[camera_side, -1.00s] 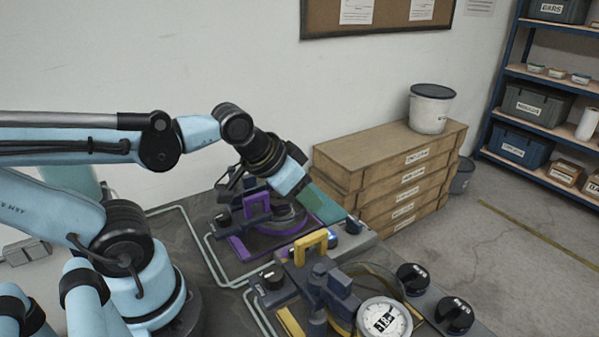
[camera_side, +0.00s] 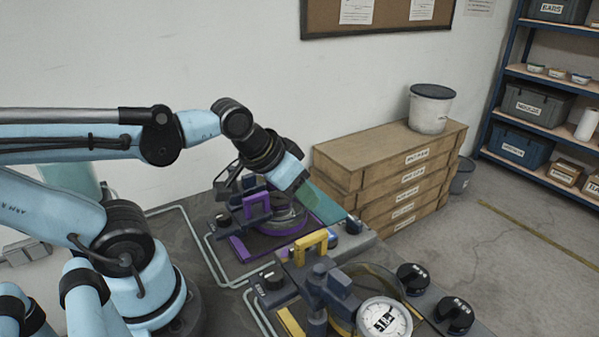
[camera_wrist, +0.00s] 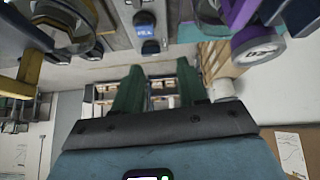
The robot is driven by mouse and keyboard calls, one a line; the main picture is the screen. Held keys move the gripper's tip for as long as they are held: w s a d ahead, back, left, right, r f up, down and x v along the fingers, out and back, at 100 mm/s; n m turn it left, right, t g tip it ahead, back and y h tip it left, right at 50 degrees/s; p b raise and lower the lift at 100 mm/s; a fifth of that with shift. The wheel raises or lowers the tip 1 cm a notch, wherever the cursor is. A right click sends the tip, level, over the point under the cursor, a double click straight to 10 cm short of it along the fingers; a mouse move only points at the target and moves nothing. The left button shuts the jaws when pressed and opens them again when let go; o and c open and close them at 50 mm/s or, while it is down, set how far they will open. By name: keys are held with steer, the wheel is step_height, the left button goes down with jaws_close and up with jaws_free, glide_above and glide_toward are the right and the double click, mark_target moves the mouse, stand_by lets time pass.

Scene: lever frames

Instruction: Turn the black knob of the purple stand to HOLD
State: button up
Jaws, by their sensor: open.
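The purple stand (camera_side: 243,249) is on the dark bench in the side view, with a purple arch handle (camera_side: 257,203) and a round part under my gripper. A small black knob (camera_side: 223,220) shows at its left end. I cannot read HOLD.
A yellow stand (camera_side: 312,243) with a white gauge (camera_side: 384,318) and black knobs (camera_side: 412,279) stands in front. Wooden crates (camera_side: 385,170) carry a white bucket (camera_side: 431,108) behind the bench. A shelf (camera_side: 545,100) is at the far right.

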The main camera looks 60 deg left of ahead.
steer(key=s+a+r+n+g, duration=0.3)
steer(key=s+a+n, duration=0.25)
steer(key=n, duration=0.25)
steer(key=n+g, duration=0.4)
steer(key=n, duration=0.5)
glide_toward(222, 214)
step_height(222, 214, down, 9)
steer(key=shift+s+a+r, duration=0.1)
steer(key=shift+r, duration=0.1)
jaws_close()
